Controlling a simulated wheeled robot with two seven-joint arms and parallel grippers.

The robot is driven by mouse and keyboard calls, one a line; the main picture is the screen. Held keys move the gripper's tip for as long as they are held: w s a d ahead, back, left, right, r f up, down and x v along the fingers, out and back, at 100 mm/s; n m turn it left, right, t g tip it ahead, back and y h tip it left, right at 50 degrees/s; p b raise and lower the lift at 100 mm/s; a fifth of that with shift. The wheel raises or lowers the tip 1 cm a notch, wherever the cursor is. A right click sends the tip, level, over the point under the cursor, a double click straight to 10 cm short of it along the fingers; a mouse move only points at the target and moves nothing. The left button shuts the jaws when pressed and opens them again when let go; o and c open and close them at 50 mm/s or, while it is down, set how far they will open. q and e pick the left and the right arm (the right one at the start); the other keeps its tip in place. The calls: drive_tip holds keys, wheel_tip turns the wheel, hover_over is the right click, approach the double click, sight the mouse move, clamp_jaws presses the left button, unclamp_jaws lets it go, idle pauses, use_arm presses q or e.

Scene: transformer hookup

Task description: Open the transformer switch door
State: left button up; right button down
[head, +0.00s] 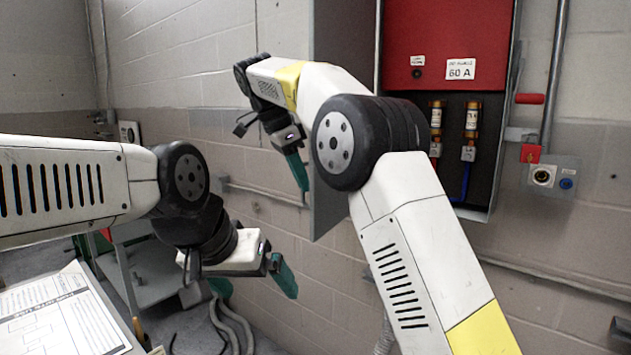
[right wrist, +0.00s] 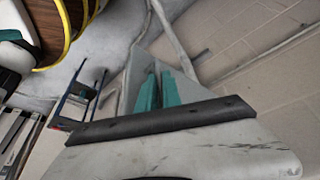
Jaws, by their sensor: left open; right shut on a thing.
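The transformer switch box (head: 447,35) is on the wall at the upper right of the head view, with a red panel and a dark interior showing. Its grey door (head: 343,38) stands swung out on the left side of the box, partly hidden by my right arm. My right gripper (head: 299,170) is at the door's outer left edge, shut on it. In the right wrist view its two teal fingers (right wrist: 158,91) are close together at a thin grey panel. My left gripper (head: 252,282) is open and empty, low and left of the door, apart from it.
Fuses (head: 471,118) show inside the box. A red lever (head: 530,98) sticks out at its right side, above a small grey socket box (head: 553,178). A printed sheet (head: 62,315) lies at the lower left. A conduit (head: 560,274) runs along the wall below the box.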

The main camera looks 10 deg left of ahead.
drive_tip(key=shift+w+a+m, duration=0.6)
drive_tip(key=shift+w+a, duration=0.3)
drive_tip(key=shift+w, duration=0.15)
drive_tip(key=c, duration=1.5)
unclamp_jaws()
drive_tip(key=shift+a, duration=0.15)
drive_tip(key=shift+s, duration=0.2)
